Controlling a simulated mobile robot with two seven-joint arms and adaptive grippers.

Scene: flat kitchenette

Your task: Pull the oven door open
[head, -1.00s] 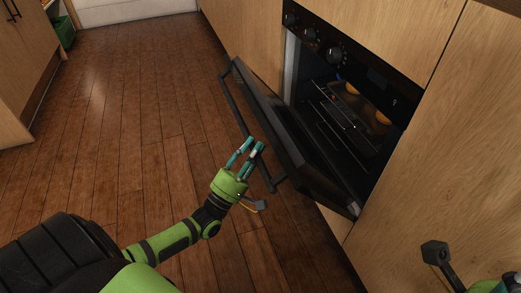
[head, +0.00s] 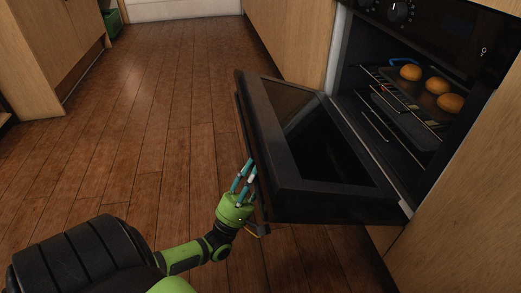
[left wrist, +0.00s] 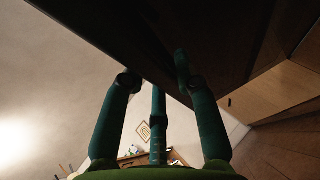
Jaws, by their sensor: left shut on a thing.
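The oven door (head: 300,190) is hinged at its bottom and stands far open, tilted down close to level, its inner glass facing up. My left gripper (head: 246,174) is at the door's outer edge, on the handle side, with its fingers shut on the oven door handle. The handle itself is mostly hidden behind the door edge in the head view. In the left wrist view the gripper's fingers (left wrist: 158,95) reach up against the dark underside of the door (left wrist: 200,35). My right gripper is not in view.
The oven cavity (head: 400,110) holds a rack with a tray and three round buns (head: 436,86). Wooden cabinets (head: 290,35) flank the oven. The wooden floor (head: 140,110) to the left is clear. A green bin (head: 112,22) stands far back.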

